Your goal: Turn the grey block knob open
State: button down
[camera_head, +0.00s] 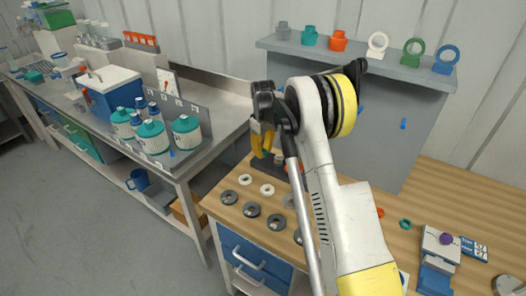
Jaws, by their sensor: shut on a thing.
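My gripper (262,140), with yellow fingers, is at the back left of the wooden bench. It points down at a low dark grey block (264,167). Its fingers are shut on a part at the left end of this block, which I take to be the grey block knob. The fingers hide the knob, so its turn angle cannot be seen. A small white part (279,158) and an orange-red part show just right of the fingers, partly behind my arm.
Dark and white rings (252,210) lie in front of the block. A light grey block with a purple knob (446,239) stands at the right. A grey shelf (360,62) with coloured fittings is behind. Teal-capped jars (186,132) stand on the left counter.

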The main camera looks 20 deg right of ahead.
aim_at(263, 150)
dwell(0.4)
jog(key=c, duration=1.2)
grip_release()
jog(key=shift+o, duration=0.2)
notch_tip(263, 150, up, 12)
